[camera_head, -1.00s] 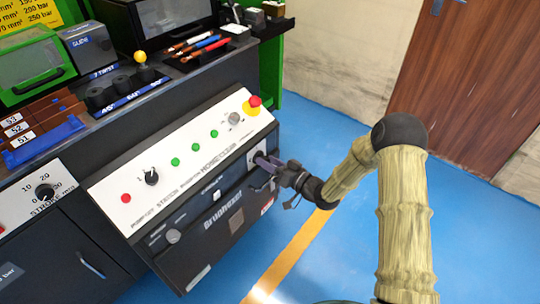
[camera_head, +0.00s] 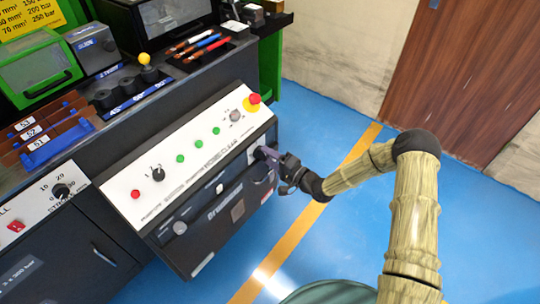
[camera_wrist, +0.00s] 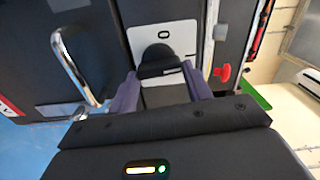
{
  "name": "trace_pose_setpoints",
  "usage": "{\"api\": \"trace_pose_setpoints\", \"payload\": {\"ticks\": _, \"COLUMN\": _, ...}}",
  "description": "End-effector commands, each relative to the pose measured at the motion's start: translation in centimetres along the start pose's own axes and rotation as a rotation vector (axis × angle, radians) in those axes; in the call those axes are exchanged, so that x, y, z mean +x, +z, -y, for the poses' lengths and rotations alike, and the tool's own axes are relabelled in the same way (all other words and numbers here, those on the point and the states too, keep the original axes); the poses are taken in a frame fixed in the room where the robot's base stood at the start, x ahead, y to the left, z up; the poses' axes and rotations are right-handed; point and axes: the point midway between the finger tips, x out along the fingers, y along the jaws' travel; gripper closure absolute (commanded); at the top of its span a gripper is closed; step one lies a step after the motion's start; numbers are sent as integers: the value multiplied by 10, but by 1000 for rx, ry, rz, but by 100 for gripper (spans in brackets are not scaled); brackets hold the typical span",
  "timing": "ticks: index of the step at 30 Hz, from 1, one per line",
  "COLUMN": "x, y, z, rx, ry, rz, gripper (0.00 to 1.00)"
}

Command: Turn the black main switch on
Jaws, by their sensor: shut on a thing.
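The black main switch (camera_wrist: 155,62) is a dark knob on a pale plate in the wrist view. My gripper (camera_wrist: 159,72) has its purple fingers on both sides of the knob and is shut on it. In the head view my gripper (camera_head: 266,155) is at the right end of the machine's sloped front, below the red emergency button. There the fingers and wrist hide the switch. I cannot read the switch's position.
The white control panel (camera_head: 185,160) carries a black selector (camera_head: 157,174), green buttons and a red-and-yellow emergency button (camera_head: 253,101). A chrome handle (camera_wrist: 76,65) stands left of my gripper in the wrist view. Blue floor (camera_head: 325,125) is open to the right.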

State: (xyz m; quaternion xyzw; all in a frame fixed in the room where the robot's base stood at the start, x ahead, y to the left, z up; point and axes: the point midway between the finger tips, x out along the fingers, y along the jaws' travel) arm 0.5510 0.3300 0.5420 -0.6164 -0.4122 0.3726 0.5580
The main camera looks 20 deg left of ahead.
Motion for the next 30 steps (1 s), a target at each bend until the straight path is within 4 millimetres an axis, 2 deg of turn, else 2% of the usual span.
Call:
{"api": "trace_pose_setpoints", "payload": {"ticks": 9, "x": -1, "y": 1, "z": -3, "rx": 108, "ry": 5, "rz": 2, "gripper": 74}}
{"api": "trace_pose_setpoints", "payload": {"ticks": 22, "x": -1, "y": 1, "z": -3, "rx": 120, "ry": 6, "rz": 1, "gripper": 74}}
{"api": "trace_pose_setpoints", "payload": {"ticks": 23, "x": -1, "y": 1, "z": -3, "rx": 120, "ry": 6, "rz": 1, "gripper": 45}}
{"api": "trace_pose_setpoints", "payload": {"ticks": 25, "x": -1, "y": 1, "z": -3, "rx": 119, "ry": 5, "rz": 1, "gripper": 31}}
{"api": "trace_pose_setpoints", "payload": {"ticks": 30, "x": -1, "y": 0, "z": -2, "rx": 117, "ry": 3, "rz": 0, "gripper": 29}}
